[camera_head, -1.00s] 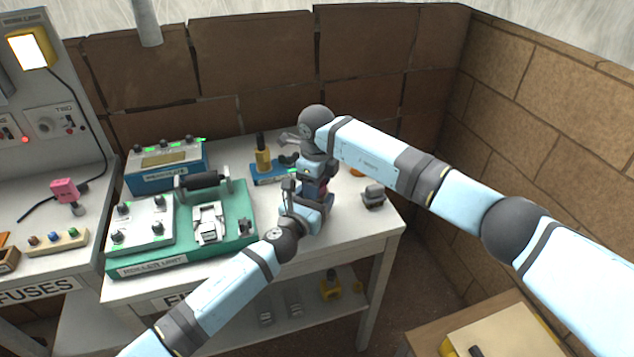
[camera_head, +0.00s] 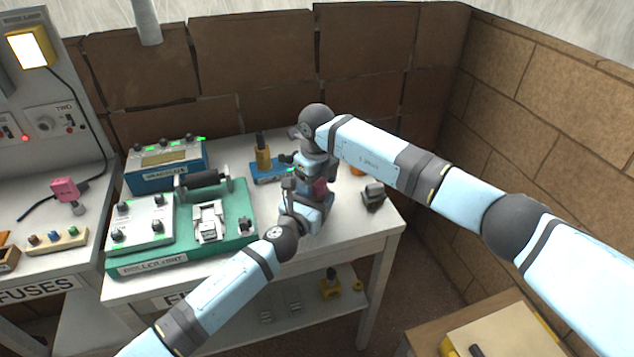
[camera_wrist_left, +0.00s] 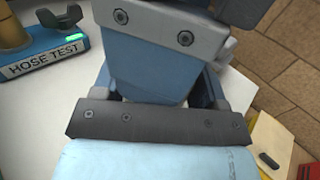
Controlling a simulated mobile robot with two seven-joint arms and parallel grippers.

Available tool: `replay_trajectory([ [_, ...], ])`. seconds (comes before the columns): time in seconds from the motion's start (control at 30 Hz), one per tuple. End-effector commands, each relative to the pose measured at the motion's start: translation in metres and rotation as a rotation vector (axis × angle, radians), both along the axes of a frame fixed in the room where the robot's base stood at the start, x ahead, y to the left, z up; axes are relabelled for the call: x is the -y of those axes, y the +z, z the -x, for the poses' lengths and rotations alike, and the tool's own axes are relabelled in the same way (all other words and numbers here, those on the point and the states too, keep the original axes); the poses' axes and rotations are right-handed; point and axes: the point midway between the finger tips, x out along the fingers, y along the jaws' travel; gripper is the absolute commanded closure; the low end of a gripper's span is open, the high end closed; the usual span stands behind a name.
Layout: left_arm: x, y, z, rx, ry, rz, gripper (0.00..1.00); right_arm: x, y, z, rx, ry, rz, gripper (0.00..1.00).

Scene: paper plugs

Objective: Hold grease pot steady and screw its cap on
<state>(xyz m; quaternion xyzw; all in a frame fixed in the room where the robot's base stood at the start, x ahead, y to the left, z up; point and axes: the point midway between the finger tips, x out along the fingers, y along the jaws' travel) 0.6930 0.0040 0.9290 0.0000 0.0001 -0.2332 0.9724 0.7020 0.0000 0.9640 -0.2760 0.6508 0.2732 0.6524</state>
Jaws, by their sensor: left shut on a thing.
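A small dark red patch (camera_head: 320,187) shows between my two grippers over the right part of the bench. It fits the grease pot, but most of it is hidden by my wrists. My left gripper (camera_head: 314,204) comes in low from the left and is shut on it. My right gripper (camera_head: 318,176) points down from above, right over the left one. Its fingers are hidden, and I cannot make out the cap. In the left wrist view, blue and grey arm parts fill the middle and hide the fingertips and the pot.
A green roller unit (camera_head: 243,202) stands left on the bench. A blue hose test stand (camera_head: 268,175) with a brass fitting is behind my grippers; it also shows in the left wrist view (camera_wrist_left: 35,62).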

Motion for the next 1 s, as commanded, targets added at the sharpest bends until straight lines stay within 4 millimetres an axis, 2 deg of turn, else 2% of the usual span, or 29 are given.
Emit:
replay_trajectory([
  [0.27,0.0,0.0,0.0,0.0,0.0,0.0,1.0,0.0,0.007,0.0,0.002,0.002,-0.001,0.24],
  [0.53,0.0,0.0,0.0,0.0,0.0,0.0,1.0,0.0,0.042,0.0,0.002,0.002,-0.001,0.24],
  [0.8,0.0,0.0,0.0,0.001,0.0,0.0,1.0,0.0,0.045,0.0,-0.001,0.001,0.0,0.24],
  [0.87,0.0,0.0,0.0,0.001,0.0,0.0,1.0,0.0,0.046,0.0,-0.001,0.004,-0.001,0.3],
  [1.0,0.0,0.001,0.0,0.001,0.0,0.0,1.0,-0.001,0.058,0.0,0.001,0.098,-0.001,0.3],
])
